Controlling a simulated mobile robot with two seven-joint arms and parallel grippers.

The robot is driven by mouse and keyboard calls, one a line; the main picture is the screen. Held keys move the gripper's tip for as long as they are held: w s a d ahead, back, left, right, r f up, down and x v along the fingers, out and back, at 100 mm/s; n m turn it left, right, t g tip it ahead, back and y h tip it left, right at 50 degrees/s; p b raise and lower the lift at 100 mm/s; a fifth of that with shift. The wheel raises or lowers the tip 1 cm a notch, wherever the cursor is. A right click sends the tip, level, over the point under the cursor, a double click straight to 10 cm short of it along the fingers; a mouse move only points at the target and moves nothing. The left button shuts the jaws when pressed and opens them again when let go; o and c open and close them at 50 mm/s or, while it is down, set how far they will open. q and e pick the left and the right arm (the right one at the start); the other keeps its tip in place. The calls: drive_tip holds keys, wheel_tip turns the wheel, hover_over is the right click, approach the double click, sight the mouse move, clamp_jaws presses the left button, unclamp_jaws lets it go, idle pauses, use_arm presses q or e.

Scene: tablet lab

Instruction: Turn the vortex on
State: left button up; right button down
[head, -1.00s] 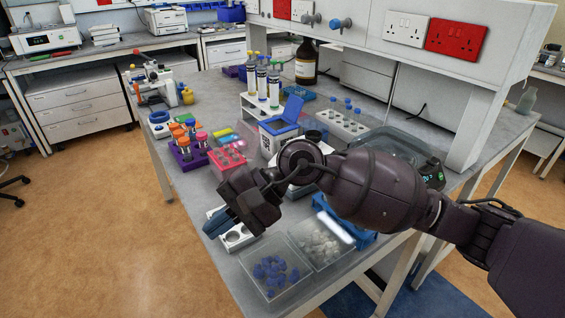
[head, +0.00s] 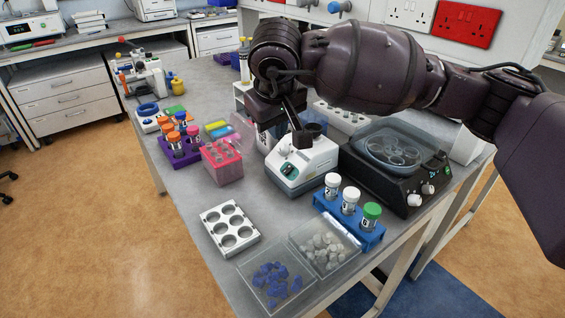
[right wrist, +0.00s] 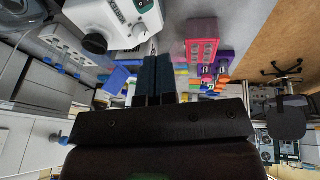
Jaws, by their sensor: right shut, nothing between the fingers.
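The vortex (head: 302,170) is a small white mixer with a black cup on top and a dark green front panel. It stands on the bench in the middle of the head view. It also shows upside down at the top of the right wrist view (right wrist: 122,22), with its black cup at lower left. My right gripper (head: 268,122) points down behind and beside the vortex, partly hidden by my own arm. In the right wrist view my right gripper's fingers (right wrist: 157,62) are together and empty, apart from the vortex in the picture. My left gripper is not in view.
A black shaker (head: 390,175) with a clear lid stands right of the vortex. A blue rack (head: 352,230) with capped tubes is in front. A pink rack (head: 222,165) and purple rack (head: 180,155) are left. A white well rack (head: 230,245) and clear bins are nearer.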

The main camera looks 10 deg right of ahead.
drive_tip(key=shift+f, duration=0.1)
approach(283, 171)
drive_tip(key=x, duration=0.5)
drive_tip(key=shift+b+x, duration=0.3)
drive_tip(key=shift+x, duration=0.6)
